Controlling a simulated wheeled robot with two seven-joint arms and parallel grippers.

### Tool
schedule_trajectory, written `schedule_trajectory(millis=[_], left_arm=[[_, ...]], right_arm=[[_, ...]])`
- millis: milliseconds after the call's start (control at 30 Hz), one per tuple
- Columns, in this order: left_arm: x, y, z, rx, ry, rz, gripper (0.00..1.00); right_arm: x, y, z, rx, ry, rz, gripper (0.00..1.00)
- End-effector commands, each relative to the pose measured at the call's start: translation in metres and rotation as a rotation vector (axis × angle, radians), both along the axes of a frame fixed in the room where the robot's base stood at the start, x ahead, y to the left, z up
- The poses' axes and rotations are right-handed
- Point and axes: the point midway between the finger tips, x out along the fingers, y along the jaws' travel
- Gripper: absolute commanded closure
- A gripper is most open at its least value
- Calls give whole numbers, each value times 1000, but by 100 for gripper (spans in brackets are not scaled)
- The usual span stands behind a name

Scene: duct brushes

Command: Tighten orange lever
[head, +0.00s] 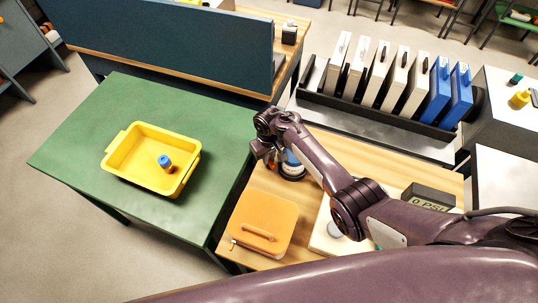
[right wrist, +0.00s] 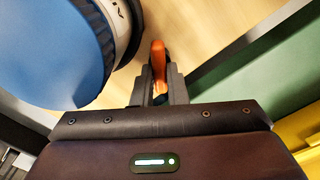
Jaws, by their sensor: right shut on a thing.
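The orange lever (right wrist: 158,57) stands between the fingertips of my right gripper (right wrist: 160,88) in the right wrist view. The gripper is shut on it. Beside the lever is a large round blue part (right wrist: 50,50) with a white and dark rim. In the head view the right gripper (head: 264,156) is at the left end of the wooden table, next to the blue and white round part (head: 293,165), which my arm partly hides. The lever is mostly hidden there. My left gripper is not in view.
An orange case (head: 263,222) lies nearby on the wooden table (head: 419,171). A green table (head: 85,130) at left bears a yellow tray (head: 140,177) with a small blue-capped item (head: 165,163). A grey display box (head: 428,196) stands at right. White and blue upright cases (head: 438,90) stand behind.

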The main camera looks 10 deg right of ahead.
Motion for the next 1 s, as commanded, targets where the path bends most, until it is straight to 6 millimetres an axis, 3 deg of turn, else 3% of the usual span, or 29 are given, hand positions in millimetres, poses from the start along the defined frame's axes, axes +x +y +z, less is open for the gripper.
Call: schedule_trajectory(millis=[500, 1000], left_arm=[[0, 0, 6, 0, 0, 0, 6], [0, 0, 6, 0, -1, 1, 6]], right_arm=[[-1, 1, 0, -1, 0, 443, 100], [-2, 3, 0, 0, -1, 618, 100]])
